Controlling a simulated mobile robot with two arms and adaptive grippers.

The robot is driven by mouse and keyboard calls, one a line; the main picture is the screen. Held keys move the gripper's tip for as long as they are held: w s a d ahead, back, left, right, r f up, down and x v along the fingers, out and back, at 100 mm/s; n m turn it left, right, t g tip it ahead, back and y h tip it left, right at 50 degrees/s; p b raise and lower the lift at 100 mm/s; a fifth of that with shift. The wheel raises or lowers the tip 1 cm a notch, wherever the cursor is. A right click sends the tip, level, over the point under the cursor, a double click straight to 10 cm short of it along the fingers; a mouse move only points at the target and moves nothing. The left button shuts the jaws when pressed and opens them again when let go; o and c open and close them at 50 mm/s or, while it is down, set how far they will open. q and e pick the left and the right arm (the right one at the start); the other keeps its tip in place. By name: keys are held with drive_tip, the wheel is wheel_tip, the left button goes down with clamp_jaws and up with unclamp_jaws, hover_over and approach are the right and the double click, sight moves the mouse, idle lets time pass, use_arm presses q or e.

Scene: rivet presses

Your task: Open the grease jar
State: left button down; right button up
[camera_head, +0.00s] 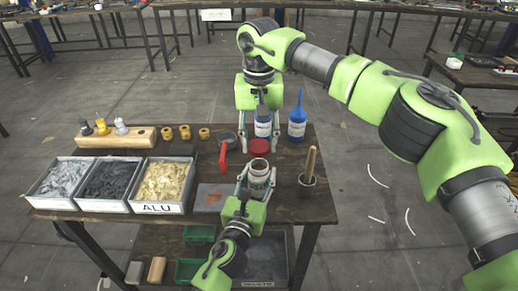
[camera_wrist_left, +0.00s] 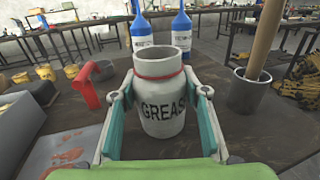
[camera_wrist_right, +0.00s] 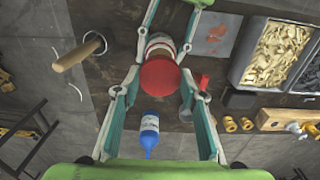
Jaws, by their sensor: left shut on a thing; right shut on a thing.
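The white grease jar (camera_head: 259,181) stands upright on the dark table with its mouth open. In the left wrist view the jar (camera_wrist_left: 163,115) shows "GREAS" lettering and a red ring around its neck. My left gripper (camera_head: 258,177) is shut around the jar's sides. The red lid (camera_head: 259,146) is off the jar, behind its mouth in the head view. My right gripper (camera_head: 261,142) points down and is shut on the lid. In the right wrist view the lid (camera_wrist_right: 160,75) sits between the fingertips, partly covering the jar.
Two blue bottles (camera_head: 297,124) stand behind the lid. A red-handled tool (camera_head: 223,158) is left of the jar. A dark cup with a wooden stick (camera_head: 308,182) is to its right. Metal bins (camera_head: 163,207), yellow rings (camera_head: 185,133) and a wooden block (camera_head: 117,138) fill the left side.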

use_arm(q)
drive_tip(key=c, duration=1.1)
unclamp_jaws()
